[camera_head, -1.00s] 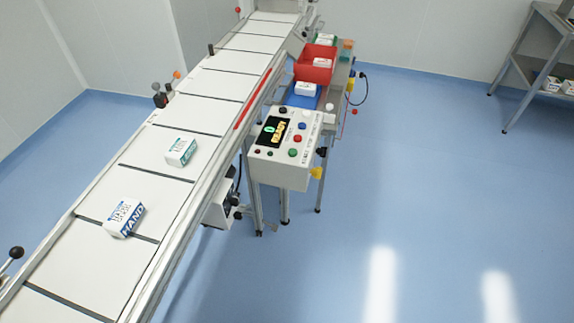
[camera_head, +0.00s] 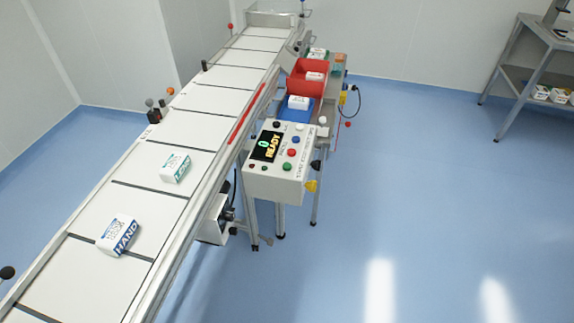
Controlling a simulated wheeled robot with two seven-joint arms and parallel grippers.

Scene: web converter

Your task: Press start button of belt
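The belt (camera_head: 150,165) is a long white conveyor with dark cross lines, running from the lower left to the upper middle. A control box (camera_head: 265,179) stands against its right side on metal legs. Its dark display (camera_head: 266,146) shows a green symbol and yellow "READY". Its face carries several coloured buttons, among them a blue button (camera_head: 292,153), a red button (camera_head: 297,139) and a green button (camera_head: 287,167). I cannot read which one is the start button. Neither of my grippers is in view.
Two small boxes, one marked HAND (camera_head: 118,235) and one with green print (camera_head: 175,168), lie on the belt. A red bin (camera_head: 306,83) and a blue bin (camera_head: 290,113) stand behind the control box. A shelf (camera_head: 545,85) stands far right. The blue floor (camera_head: 430,200) between is clear.

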